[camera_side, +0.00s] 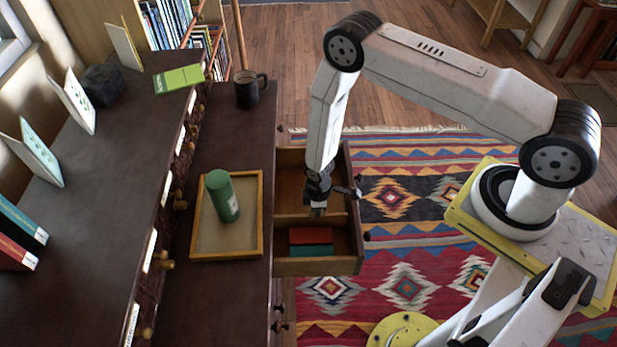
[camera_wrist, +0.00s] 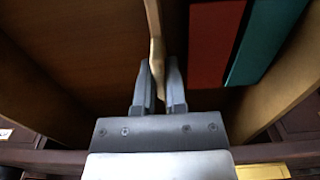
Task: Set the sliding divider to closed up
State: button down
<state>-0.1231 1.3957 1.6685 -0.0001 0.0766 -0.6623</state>
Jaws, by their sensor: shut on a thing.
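A wooden drawer (camera_side: 354,240) stands pulled out from the dark cabinet. A thin wooden divider (camera_side: 340,217) crosses it, with an empty compartment (camera_side: 293,185) on the far side. A red book (camera_side: 311,236) and a teal book (camera_side: 311,250) lie in the near compartment, with a gap between them and the divider. My gripper (camera_side: 318,210) points down into the drawer and is shut on the divider. In the wrist view the divider (camera_wrist: 155,35) runs between the fingers (camera_wrist: 159,85), with the red book (camera_wrist: 210,45) and teal book (camera_wrist: 262,40) to its right.
A wooden tray (camera_side: 256,250) with a green cylinder (camera_side: 222,196) stands on the cabinet top left of the drawer. A dark mug (camera_side: 248,90) stands farther back. A patterned rug (camera_side: 400,240) covers the floor to the right.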

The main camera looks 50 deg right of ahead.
jog(key=shift+s+a, duration=0.45)
jog(key=c, duration=0.7)
grip_release()
jog(key=shift+r, duration=0.15)
jog(key=shift+r, duration=3.75)
jog(key=shift+r, duration=0.1)
notch_tip(320, 180, up, 16)
jog(key=d+m+t, duration=0.1)
jog(key=d+m, duration=0.2)
jog(key=m, duration=0.1)
jog(key=s+r+m, duration=0.1)
jog(key=s+r, duration=0.1)
jog(key=r, duration=0.2)
jog(key=s+d+r+m+t, duration=0.1)
jog(key=s+r+m, duration=0.1)
jog(key=s+r, duration=0.1)
jog(key=s+d+r+m, duration=0.1)
jog(key=s+r+m, duration=0.1)
jog(key=r, duration=0.3)
jog(key=shift+s+d+r+t, duration=0.2)
jog(key=shift+s+d+t, duration=0.1)
jog(key=shift+s, duration=0.15)
